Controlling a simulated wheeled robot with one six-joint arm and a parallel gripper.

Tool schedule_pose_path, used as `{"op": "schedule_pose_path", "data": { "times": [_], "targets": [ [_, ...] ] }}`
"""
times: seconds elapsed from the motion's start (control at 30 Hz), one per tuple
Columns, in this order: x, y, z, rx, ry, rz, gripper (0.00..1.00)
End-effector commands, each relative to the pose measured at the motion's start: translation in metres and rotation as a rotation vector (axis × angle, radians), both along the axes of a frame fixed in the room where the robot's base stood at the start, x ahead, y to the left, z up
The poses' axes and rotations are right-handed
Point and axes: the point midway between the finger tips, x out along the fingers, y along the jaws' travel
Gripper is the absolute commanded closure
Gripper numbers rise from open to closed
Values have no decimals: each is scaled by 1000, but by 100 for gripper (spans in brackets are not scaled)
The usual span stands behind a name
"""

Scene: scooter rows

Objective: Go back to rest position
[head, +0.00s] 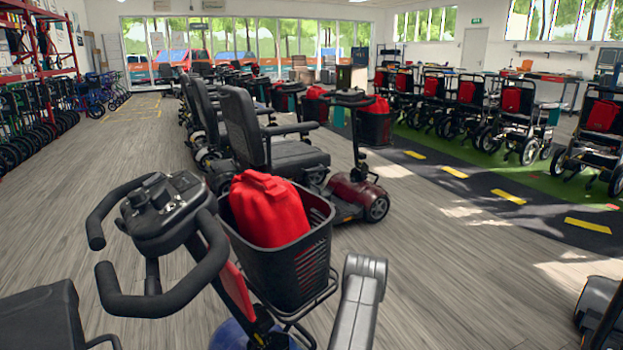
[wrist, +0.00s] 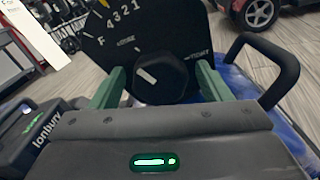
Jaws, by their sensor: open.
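In the wrist view my gripper (wrist: 161,68) is open, its two green fingers spread to either side of a black knob (wrist: 170,88). The knob has a white mark slanting to the upper left, on the side of the F. The knob sits on a black dial panel (wrist: 150,40) marked F, 4, 3, 2, 1. I cannot tell whether the fingers touch the knob; a gap shows on each side. In the head view the nearest scooter's control head (head: 165,210) with looped black handlebars stands at front left. My gripper is not visible there.
A black basket (head: 300,290) holding a red bag (head: 268,208) sits on the nearest scooter. A dark red scooter (head: 350,190) and a row of black seats stand behind. Wheelchairs (head: 520,115) line the right. Open wooden floor (head: 90,190) lies at left.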

Motion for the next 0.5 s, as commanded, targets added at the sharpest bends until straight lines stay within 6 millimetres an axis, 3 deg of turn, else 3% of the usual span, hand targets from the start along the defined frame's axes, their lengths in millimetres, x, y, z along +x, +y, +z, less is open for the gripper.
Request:
{"op": "schedule_pose_path", "data": {
  "times": [0.5],
  "targets": [
    [-49, -42, 1, 1, 2, -4, 29]
  ]
}}
